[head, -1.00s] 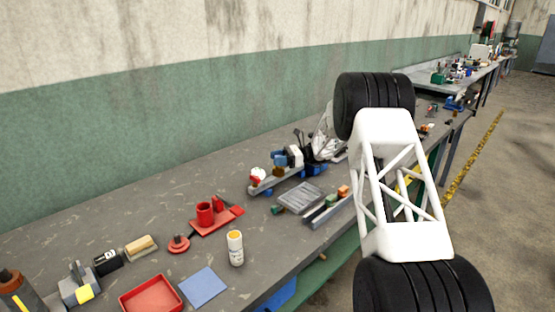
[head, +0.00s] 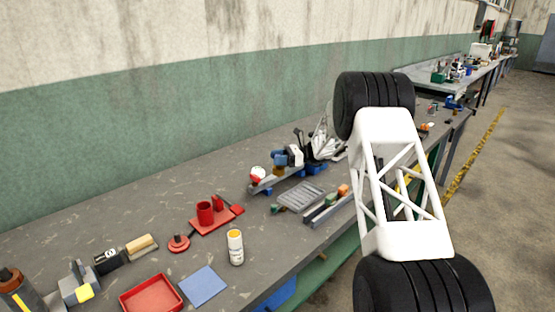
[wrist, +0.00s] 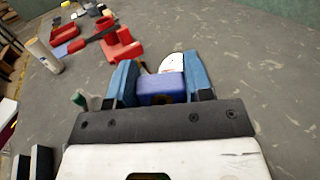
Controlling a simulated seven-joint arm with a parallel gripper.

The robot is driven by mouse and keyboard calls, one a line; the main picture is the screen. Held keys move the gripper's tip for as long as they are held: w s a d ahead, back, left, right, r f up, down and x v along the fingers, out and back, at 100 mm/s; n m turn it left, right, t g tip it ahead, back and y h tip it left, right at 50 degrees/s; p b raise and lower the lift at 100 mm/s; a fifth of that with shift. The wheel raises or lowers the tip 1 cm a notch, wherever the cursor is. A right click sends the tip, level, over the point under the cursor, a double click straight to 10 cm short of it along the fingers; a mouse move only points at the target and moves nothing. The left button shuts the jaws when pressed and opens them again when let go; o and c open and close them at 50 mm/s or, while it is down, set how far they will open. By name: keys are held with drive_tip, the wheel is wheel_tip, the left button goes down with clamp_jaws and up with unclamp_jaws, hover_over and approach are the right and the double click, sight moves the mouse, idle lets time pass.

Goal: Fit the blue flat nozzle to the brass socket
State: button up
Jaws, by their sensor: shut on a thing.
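The blue flat nozzle (wrist: 162,86) shows between the two blue fingers in the wrist view. My gripper (wrist: 160,80) is shut on it. In the head view my gripper (head: 279,159) is small and sits over the far middle of the bench, at a grey rail fixture. A brownish piece, which looks like the brass socket (head: 278,171), shows just below the fingers. The nozzle's lower end is hidden in the wrist view, so I cannot tell whether it touches the socket.
A white round-topped piece (wrist: 173,62) stands just ahead of the fingers. A grey ribbed tray (head: 301,195) is beside the rail.

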drive_tip(key=shift+r, duration=0.1)
idle(0.3)
drive_tip(key=o, duration=1)
drive_tip(key=v, duration=0.7)
drive_tip(key=shift+w+d, duration=0.15)
drive_tip(key=shift+d, duration=0.2)
drive_tip(key=shift+r, duration=0.15)
